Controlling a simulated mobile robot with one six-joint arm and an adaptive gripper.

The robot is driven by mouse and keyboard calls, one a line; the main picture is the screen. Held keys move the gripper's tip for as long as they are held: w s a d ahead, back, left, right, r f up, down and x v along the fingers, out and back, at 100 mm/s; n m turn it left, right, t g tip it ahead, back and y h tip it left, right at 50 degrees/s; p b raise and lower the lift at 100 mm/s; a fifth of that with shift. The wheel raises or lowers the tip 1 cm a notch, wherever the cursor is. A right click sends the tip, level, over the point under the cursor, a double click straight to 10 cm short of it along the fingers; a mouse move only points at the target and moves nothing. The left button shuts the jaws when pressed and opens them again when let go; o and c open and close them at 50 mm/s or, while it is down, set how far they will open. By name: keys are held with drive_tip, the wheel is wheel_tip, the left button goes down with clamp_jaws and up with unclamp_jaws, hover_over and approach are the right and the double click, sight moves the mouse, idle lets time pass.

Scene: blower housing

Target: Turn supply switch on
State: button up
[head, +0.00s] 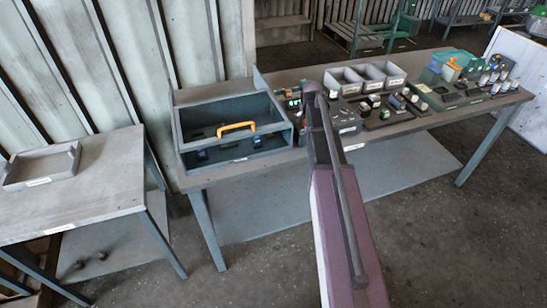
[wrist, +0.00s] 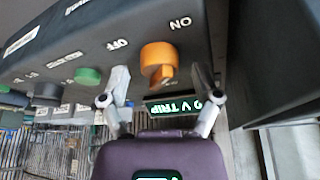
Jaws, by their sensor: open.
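The supply switch looks to be the orange knob (wrist: 157,58) on a dark control box (wrist: 175,18) in the wrist view. It lies between the labels OFF and ON, which appear upside down. My gripper (wrist: 161,82) is open, with one finger on each side of the knob. I cannot tell whether either finger touches it. A lit green display (wrist: 174,106) beside the knob shows "V TRIP" upside down, with part hidden by a finger. In the head view my arm covers the gripper and the knob.
The wrist view shows green buttons (wrist: 88,75) and a black knob (wrist: 46,92) on the box. In the head view, the long workbench (head: 240,172) holds an open bin (head: 187,133) with a yellow handle (head: 236,127), grey trays (head: 345,78) and small parts. A side table (head: 110,175) stands left.

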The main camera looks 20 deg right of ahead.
drive_tip(key=shift+n+y, duration=0.65)
drive_tip(key=shift+n, duration=1.05)
drive_tip(key=shift+n+y, duration=0.65)
drive_tip(key=shift+n, duration=1.05)
drive_tip(key=n+y, duration=0.1)
drive_tip(key=n, duration=0.2)
drive_tip(key=n+g+y, duration=0.1)
drive_tip(key=n, duration=0.2)
drive_tip(key=p+v, duration=0.3)
drive_tip(key=shift+r, duration=0.25)
drive_tip(key=p+v, duration=1)
drive_tip(key=v, duration=0.1)
drive_tip(key=s+a+f+m+g+h+b, duration=0.1)
drive_tip(key=s+a+f+m+b, duration=0.1)
drive_tip(key=s+a, duration=0.7)
drive_tip(key=s+a+f+m+g+h+b, duration=0.1)
drive_tip(key=s+a+f+m+g+b, duration=0.1)
drive_tip(key=s+a+f+m, duration=0.3)
drive_tip(key=shift+s+a+m+h+b, duration=0.55)
drive_tip(key=shift+s+a, duration=1.4)
drive_tip(key=shift+a, duration=3.15)
drive_tip(key=shift+f+y, duration=0.15)
drive_tip(key=shift+y, duration=0.1)
